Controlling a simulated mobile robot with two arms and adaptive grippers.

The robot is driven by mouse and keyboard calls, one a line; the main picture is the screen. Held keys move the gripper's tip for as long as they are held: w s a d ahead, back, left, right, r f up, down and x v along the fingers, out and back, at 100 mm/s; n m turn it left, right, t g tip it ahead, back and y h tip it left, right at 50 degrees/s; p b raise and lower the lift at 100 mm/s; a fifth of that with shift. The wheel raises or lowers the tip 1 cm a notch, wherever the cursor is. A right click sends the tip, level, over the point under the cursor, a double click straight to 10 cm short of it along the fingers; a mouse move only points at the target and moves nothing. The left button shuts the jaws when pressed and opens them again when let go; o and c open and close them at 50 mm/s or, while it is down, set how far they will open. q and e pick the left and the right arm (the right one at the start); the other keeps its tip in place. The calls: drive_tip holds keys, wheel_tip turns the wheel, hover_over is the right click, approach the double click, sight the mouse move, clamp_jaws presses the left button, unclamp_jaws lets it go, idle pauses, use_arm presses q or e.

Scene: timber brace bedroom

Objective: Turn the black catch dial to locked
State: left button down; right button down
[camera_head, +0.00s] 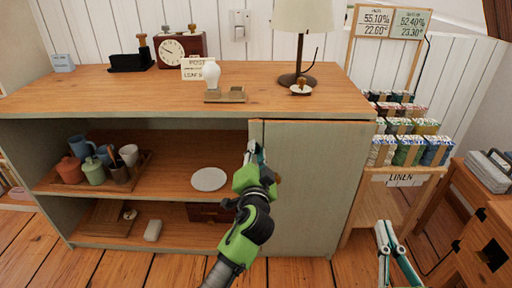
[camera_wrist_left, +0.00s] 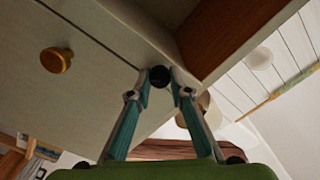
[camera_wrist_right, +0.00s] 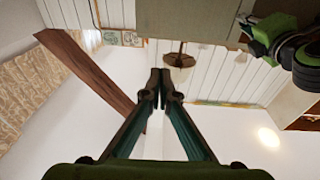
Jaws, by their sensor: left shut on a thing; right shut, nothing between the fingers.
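The black catch dial (camera_wrist_left: 159,76) shows in the left wrist view as a small round black knob at the edge of the pale cabinet door (camera_wrist_left: 75,90). My left gripper (camera_wrist_left: 160,88) is shut on the dial, with a fingertip at each side of it. In the head view my left gripper (camera_head: 256,150) is at the upper left edge of the door (camera_head: 318,185), and the dial is hidden behind the fingers. I cannot read the dial's setting. My right gripper (camera_head: 390,238) is shut and empty, low at the right, apart from the cabinet; its fingertips meet in the right wrist view (camera_wrist_right: 160,80).
A brass knob (camera_wrist_left: 56,60) sits on the door. The open shelves (camera_head: 185,170) to the left hold jugs, a white plate (camera_head: 209,179) and other things. The cabinet top (camera_head: 130,92) carries a lamp (camera_head: 298,65) and a clock (camera_head: 172,50).

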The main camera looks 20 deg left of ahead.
drive_tip(key=s+d+f+g+h+p, duration=0.1)
drive_tip(key=s+d+f+g, duration=0.2)
drive_tip(key=f, duration=0.4)
drive_tip(key=s+f+g+h+p, duration=0.2)
drive_tip(key=f+g, duration=0.3)
drive_tip(key=f, duration=0.2)
use_arm(q)
drive_tip(key=m+p, duration=0.2)
drive_tip(key=m, duration=0.5)
drive_tip(key=shift+d+m+p, duration=0.1)
drive_tip(key=shift+m+p, duration=0.2)
drive_tip(key=shift+p, duration=0.1)
drive_tip(key=shift+f+m, duration=0.1)
drive_tip(key=shift+m, duration=0.2)
use_arm(e)
drive_tip(key=s+d+f+g, duration=0.2)
drive_tip(key=s+f+g, duration=0.1)
drive_tip(key=s, duration=0.4)
drive_tip(key=s+d+f+g+h, duration=0.1)
drive_tip(key=s+d+f+g, duration=0.1)
drive_tip(key=s, duration=0.5)
drive_tip(key=shift+d+f+m+g, duration=0.4)
drive_tip(key=shift+f+g, duration=0.5)
drive_tip(key=shift+g, duration=0.2)
drive_tip(key=shift+r, duration=0.1)
use_arm(q)
drive_tip(key=c, duration=1.8)
unclamp_jaws()
drive_tip(key=shift+c, duration=0.2)
